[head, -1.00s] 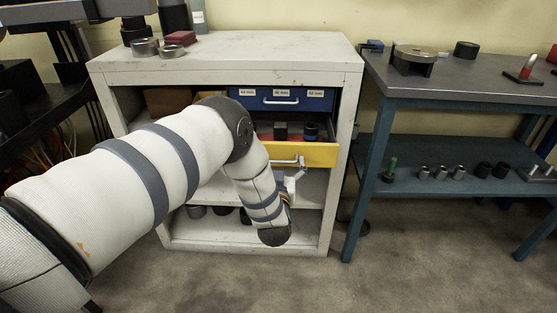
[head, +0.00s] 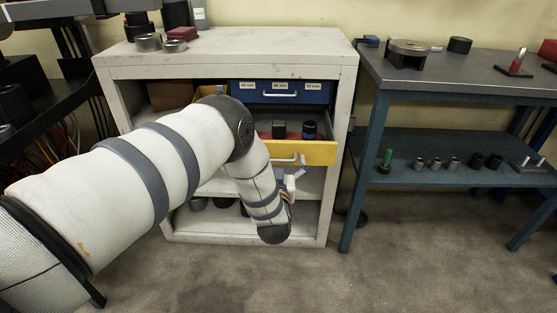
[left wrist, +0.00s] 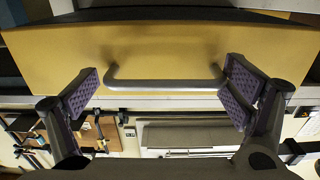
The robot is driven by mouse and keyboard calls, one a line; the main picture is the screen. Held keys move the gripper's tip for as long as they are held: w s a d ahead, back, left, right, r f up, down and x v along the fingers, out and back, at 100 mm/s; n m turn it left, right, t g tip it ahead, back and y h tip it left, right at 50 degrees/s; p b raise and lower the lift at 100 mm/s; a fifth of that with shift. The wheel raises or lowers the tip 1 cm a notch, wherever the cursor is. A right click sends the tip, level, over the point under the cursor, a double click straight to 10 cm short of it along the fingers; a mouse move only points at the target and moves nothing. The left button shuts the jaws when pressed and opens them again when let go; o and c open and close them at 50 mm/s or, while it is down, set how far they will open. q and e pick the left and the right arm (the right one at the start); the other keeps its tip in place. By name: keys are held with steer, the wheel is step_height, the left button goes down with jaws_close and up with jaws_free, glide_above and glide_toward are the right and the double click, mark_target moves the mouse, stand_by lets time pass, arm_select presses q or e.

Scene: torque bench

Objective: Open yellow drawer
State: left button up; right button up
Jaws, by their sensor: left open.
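The yellow drawer (head: 318,153) stands pulled out from the white cabinet, below the blue drawer. A dark block (head: 279,130) and a dark round part (head: 310,129) show inside it. Its grey bar handle (head: 288,160) is on the front. My left gripper (head: 292,175) is at the drawer front near the handle, partly hidden by my forearm. My right gripper is not in view.
The blue drawer (head: 281,92) above is shut. A blue-grey workbench (head: 450,85) with several parts stands to the right. The floor in front is clear.

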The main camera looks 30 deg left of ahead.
arm_select(q)
steer(key=v, duration=1.2)
